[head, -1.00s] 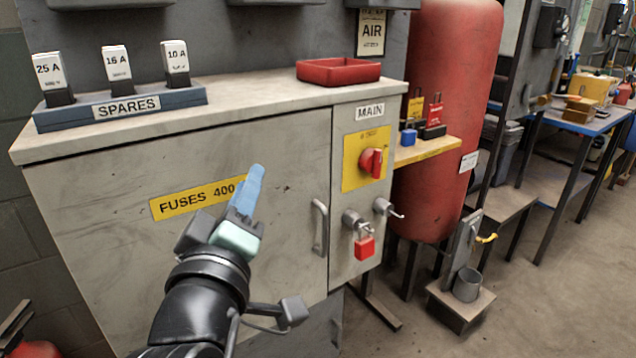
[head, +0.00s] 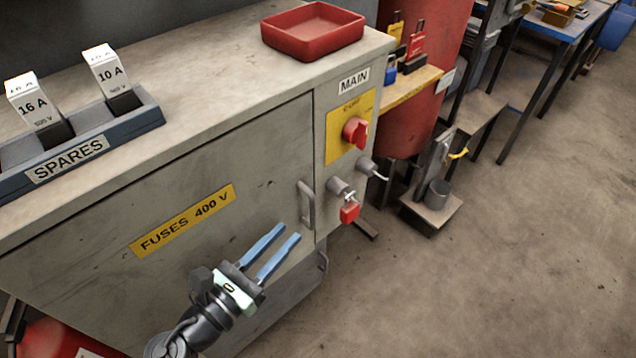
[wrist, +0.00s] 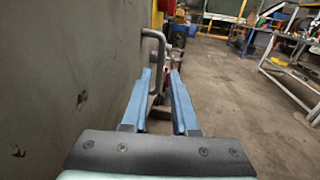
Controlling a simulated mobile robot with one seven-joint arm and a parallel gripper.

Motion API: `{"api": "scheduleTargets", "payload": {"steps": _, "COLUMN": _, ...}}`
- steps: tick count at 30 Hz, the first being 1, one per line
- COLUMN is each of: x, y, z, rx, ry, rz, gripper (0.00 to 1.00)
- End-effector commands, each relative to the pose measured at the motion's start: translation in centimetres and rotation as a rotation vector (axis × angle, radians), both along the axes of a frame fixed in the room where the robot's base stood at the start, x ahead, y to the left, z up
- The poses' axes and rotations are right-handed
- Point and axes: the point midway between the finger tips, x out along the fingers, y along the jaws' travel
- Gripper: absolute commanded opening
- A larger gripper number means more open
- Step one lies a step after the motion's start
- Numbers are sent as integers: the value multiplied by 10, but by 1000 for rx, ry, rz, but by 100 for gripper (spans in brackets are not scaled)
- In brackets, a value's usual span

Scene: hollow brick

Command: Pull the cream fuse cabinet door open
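The cream fuse cabinet door (head: 240,160) is shut, flush with the cabinet front, and bears a yellow "FUSES 400 V" label (head: 183,219). Its grey bar handle (head: 307,204) stands upright at the door's right edge. My gripper (head: 290,233) is open and empty, its two blue fingers parallel. In the head view the fingertips are just below and left of the handle. In the wrist view, the handle (wrist: 161,48) shows ahead, in line with the gap between the fingers (wrist: 160,72); the door (wrist: 70,65) runs close along the left.
Right of the door are a red rotary switch (head: 355,132) and a red padlock (head: 350,212) on a hasp. A red tray (head: 312,32) and the spares rack (head: 80,150) sit on top. Floor to the right (head: 480,290) is clear.

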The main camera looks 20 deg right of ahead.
Motion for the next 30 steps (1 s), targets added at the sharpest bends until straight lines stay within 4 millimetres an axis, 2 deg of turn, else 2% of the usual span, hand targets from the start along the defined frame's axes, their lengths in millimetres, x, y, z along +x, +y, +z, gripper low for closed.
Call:
{"api": "scheduleTargets", "payload": {"steps": 9, "x": 33, "y": -56, "z": 0, "rx": 2, "ry": -3, "rz": -5, "gripper": 27}}
{"api": "scheduleTargets", "payload": {"steps": 16, "x": 53, "y": -89, "z": 0, "rx": 4, "ry": -5, "rz": -3, "gripper": 27}}
{"api": "scheduleTargets", "payload": {"steps": 21, "x": 60, "y": -99, "z": 0, "rx": 3, "ry": -4, "rz": 0, "gripper": 27}}
{"api": "scheduleTargets", "payload": {"steps": 30, "x": 62, "y": -102, "z": 0, "rx": 3, "ry": -4, "rz": 0, "gripper": 27}}
